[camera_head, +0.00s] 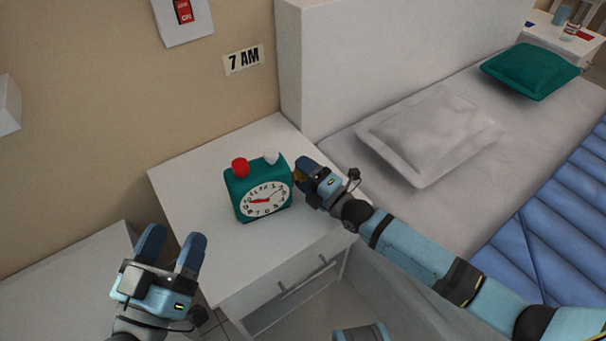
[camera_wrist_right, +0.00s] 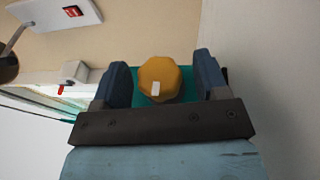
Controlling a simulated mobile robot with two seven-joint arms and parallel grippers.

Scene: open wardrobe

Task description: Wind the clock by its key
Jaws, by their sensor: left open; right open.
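A green alarm clock (camera_head: 262,190) with a white dial stands on the white nightstand. It has a red button (camera_head: 240,167) and a white button (camera_head: 271,157) on top. Its yellow key (camera_wrist_right: 160,79) is on the clock's right side and shows between the fingers of my right gripper (camera_wrist_right: 160,85) in the right wrist view. In the head view this gripper (camera_head: 298,171) is at the clock's right side and mostly covers the key. Its fingers are open, with a gap on each side of the key. My left gripper (camera_head: 172,248) is open and empty, left of and below the nightstand top.
The nightstand (camera_head: 185,178) has a drawer front with a handle (camera_head: 308,276). The bed (camera_head: 430,190) with a grey pillow (camera_head: 430,134) is to the right. A "7 AM" sign (camera_head: 243,60) and a red switch (camera_head: 183,11) are on the wall. The nightstand top around the clock is clear.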

